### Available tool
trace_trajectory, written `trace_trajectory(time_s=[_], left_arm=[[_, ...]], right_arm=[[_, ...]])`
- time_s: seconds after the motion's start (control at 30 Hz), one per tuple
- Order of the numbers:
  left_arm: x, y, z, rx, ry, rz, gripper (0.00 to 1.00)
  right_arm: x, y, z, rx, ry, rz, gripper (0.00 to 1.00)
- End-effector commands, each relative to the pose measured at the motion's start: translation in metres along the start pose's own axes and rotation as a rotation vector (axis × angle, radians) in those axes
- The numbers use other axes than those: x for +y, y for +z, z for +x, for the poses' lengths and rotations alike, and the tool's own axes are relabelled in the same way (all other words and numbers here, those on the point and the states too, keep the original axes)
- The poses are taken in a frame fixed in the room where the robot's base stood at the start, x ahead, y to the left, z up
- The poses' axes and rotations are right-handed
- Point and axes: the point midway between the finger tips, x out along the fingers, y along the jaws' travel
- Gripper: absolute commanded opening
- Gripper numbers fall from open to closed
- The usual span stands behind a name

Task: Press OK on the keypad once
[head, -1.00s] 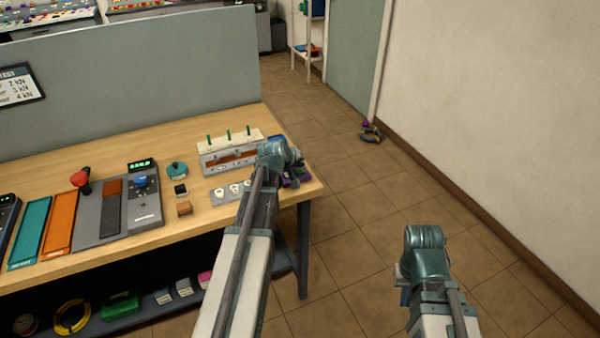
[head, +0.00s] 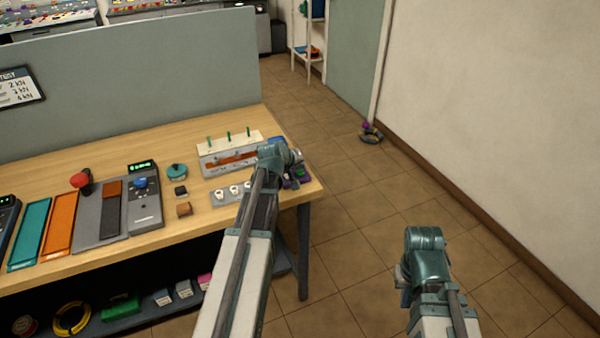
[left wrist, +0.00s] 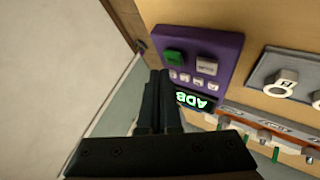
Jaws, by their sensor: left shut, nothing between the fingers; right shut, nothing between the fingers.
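The keypad is a purple panel (left wrist: 222,48) at the table's right end. In the left wrist view it has a green button (left wrist: 173,58), a grey button (left wrist: 207,67), a row of small pale buttons and a lit display (left wrist: 196,100) with green letters. The button labels are too small to read surely. My left gripper (left wrist: 158,76) is shut and empty, its tips beside the keypad's edge near the green button; contact cannot be told. In the head view my left wrist hides most of the keypad (head: 297,181). My right gripper (head: 404,285) is shut and empty, over the floor.
A grey plate with white knobs (head: 233,193) and a grey block with green pegs (head: 228,155) stand close to the keypad. Further left are a meter (head: 144,200), a red knob (head: 80,181) and coloured strips. A grey partition (head: 130,80) backs the table.

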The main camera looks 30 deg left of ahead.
Motion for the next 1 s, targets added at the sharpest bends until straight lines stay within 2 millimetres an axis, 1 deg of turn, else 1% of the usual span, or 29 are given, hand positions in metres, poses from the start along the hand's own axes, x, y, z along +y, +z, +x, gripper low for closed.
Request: trace_trajectory(time_s=[0.67, 1.0], left_arm=[[-0.0002, 0.0002, 0.0002, 0.0, 0.0, 0.0, 0.0], [-0.0047, 0.0047, 0.0064, 0.0, 0.0, 0.0, 0.0]], right_arm=[[0.0, 0.0, 0.0003, 0.0, 0.0, 0.0, 0.0], [-0.0009, -0.0005, 0.0092, 0.0, 0.0, 0.0, 0.0]])
